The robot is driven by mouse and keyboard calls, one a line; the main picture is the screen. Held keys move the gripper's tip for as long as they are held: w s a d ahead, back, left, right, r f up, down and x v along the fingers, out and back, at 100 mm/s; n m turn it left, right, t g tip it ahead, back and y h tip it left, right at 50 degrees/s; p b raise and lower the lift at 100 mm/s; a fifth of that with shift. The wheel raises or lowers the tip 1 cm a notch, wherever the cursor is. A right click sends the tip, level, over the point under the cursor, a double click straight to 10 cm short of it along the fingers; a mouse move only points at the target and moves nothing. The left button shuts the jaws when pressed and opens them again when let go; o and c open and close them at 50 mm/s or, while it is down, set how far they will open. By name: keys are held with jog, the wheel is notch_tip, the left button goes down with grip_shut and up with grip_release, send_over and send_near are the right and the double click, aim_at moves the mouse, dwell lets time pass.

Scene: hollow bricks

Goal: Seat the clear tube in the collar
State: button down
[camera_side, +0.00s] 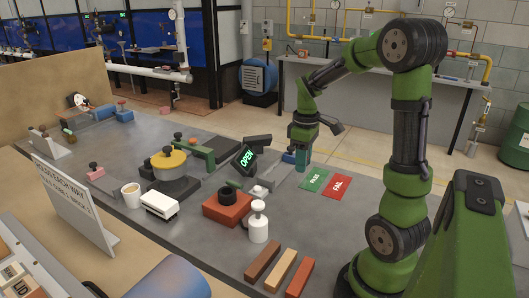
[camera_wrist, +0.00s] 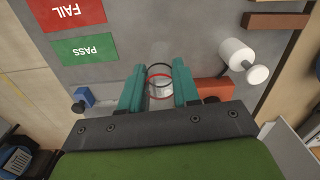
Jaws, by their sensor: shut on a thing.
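My gripper (camera_side: 296,160) is above the grey table, left of the red and green cards in the side view. In the wrist view its teal fingers (camera_wrist: 158,74) are shut on the clear tube (camera_wrist: 160,88), a see-through cylinder with a red ring and a dark ring showing. The tube is hard to make out in the side view. A red block (camera_side: 226,210) with a dark round collar (camera_side: 229,195) on top stands to the left and nearer the side camera. The block shows partly behind a finger in the wrist view (camera_wrist: 216,90); its collar is not clear there.
A white knobbed cylinder (camera_side: 258,228) stands beside the red block. Three bars (camera_side: 281,272) lie in front.

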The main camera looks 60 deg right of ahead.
jog(key=w+a+r+n, duration=0.1)
jog(key=w+a, duration=0.2)
jog(key=w, duration=0.3)
jog(key=w+a+n, duration=0.1)
jog(key=w+a, duration=0.2)
jog(key=w, duration=0.2)
notch_tip(320, 180, up, 3)
jog(key=m, duration=0.1)
send_over(228, 201)
jog(key=w+d, duration=0.2)
notch_tip(228, 201, down, 9)
jog(key=shift+s+f, duration=0.1)
jog(key=shift+s, duration=0.05)
jog(key=shift+f, duration=0.15)
jog(key=c, duration=0.8)
grip_release()
